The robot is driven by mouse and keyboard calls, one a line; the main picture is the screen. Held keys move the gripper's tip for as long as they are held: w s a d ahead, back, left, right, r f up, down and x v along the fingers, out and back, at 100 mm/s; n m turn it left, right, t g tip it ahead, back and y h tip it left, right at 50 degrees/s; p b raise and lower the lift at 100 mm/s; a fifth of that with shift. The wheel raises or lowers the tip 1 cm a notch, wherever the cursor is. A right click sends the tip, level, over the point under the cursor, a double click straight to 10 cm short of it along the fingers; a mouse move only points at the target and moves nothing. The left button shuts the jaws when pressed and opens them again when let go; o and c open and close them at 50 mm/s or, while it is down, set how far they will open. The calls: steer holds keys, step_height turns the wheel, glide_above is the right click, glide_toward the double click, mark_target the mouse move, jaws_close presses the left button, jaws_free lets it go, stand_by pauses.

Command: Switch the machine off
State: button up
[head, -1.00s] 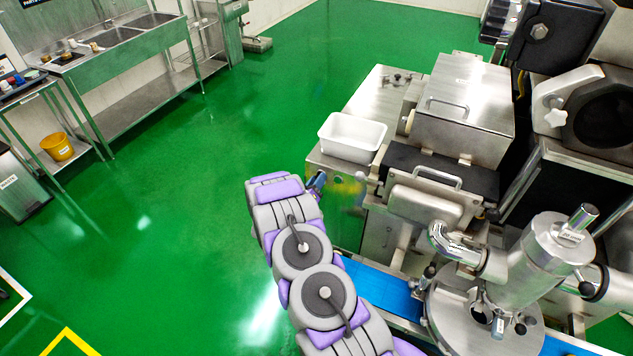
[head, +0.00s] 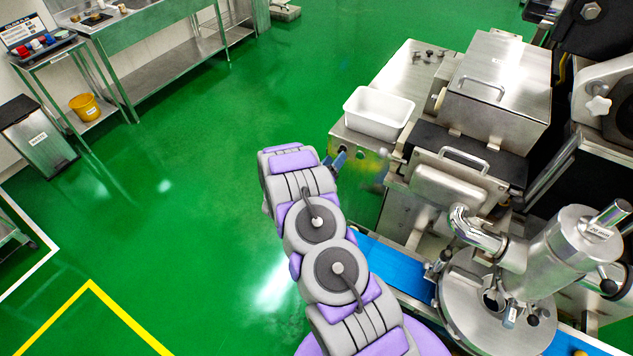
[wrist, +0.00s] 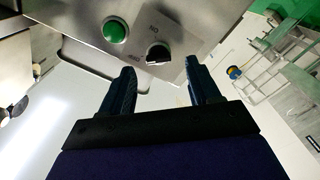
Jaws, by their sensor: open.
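In the wrist view, the machine's steel control panel (wrist: 195,22) carries a black rotary switch (wrist: 158,54) with small ON/OFF lettering, upside down, and a green round button (wrist: 115,31) to its left. My gripper (wrist: 162,76) is open and empty, its two dark fingers pointing at the panel with the switch between and just beyond the tips. I cannot tell whether a finger touches the switch. In the head view, the steel encrusting machine (head: 497,95) stands at the right. My gripper (head: 341,161) is mostly hidden behind my arm, near the machine's left end.
A white bin (head: 378,114) sits on the machine's left end, above my gripper. A blue conveyor belt (head: 400,277) runs below, beside a round steel turntable (head: 470,310). Open green floor (head: 190,200) lies left. A sink bench (head: 150,25) and grey trash bin (head: 38,140) stand far left.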

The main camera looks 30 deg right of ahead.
steer(key=b+v, duration=0.1)
steer(key=v, duration=1.3)
steer(key=shift+w+a, duration=0.1)
